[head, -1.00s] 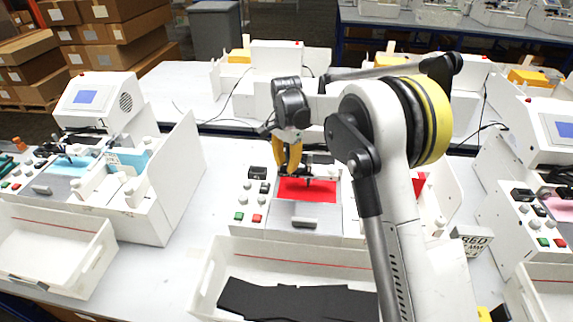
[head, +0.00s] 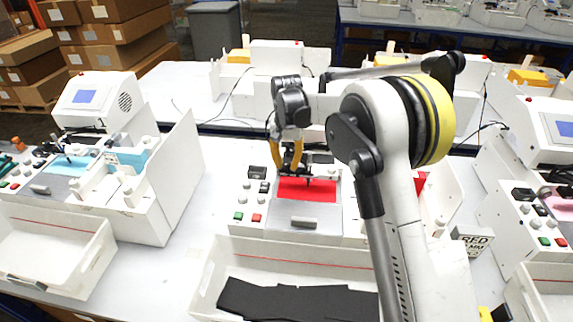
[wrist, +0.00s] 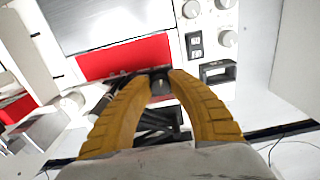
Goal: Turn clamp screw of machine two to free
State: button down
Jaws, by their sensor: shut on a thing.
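The middle plotter (head: 305,222) has a red sheet (head: 310,192) on its bed and a pen carriage over it. The red sheet also shows in the wrist view (wrist: 122,57). My gripper (head: 289,168) points down at the back left of that bed. In the wrist view my gripper (wrist: 160,76) has its two yellow fingers closed around a small dark knob (wrist: 160,88), which I take for the clamp screw. A small brass-coloured spot shows on it. In the head view the knob is hidden by the fingers.
A plotter with a blue sheet (head: 75,163) stands at the left, and one with a pink sheet (head: 560,208) at the right. A white tray (head: 300,262) with black pieces lies in front. White side panels flank the machines. My arm covers the middle plotter's right side.

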aim_at(287, 164)
jog(key=n, duration=1.3)
jog(key=shift+d, duration=0.1)
dwell(0.4)
jog(key=shift+b, duration=0.3)
jog(key=c, duration=1.2)
grip_release()
notch_tip(287, 164, up, 12)
